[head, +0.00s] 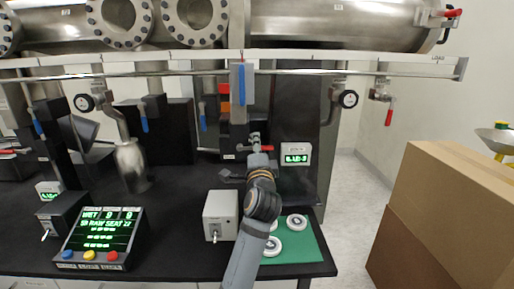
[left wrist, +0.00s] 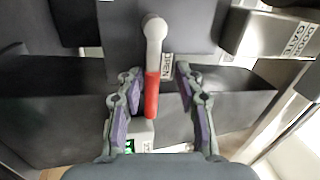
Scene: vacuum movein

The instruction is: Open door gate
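A valve lever with a red handle (left wrist: 152,95) and a grey metal pivot end (left wrist: 155,28) shows in the left wrist view, beside a label reading "OPEN" (left wrist: 167,66). My left gripper (left wrist: 159,72) is open, with one finger on each side of the red handle and visible gaps to it. A grey block (left wrist: 262,33) labelled "DOOR GATE" is at the upper right of that view. In the head view my left gripper (head: 256,143) is at the red-handled lever below the dark column, partly hiding it. My right gripper is not in view.
A metal rail (head: 330,72) crosses above, with gauges and blue- and red-handled valves. A grey switch box (head: 220,216), a green mat (head: 305,248) with round fittings and a display console (head: 103,240) are on the black table. Cardboard boxes (head: 440,215) stand at right.

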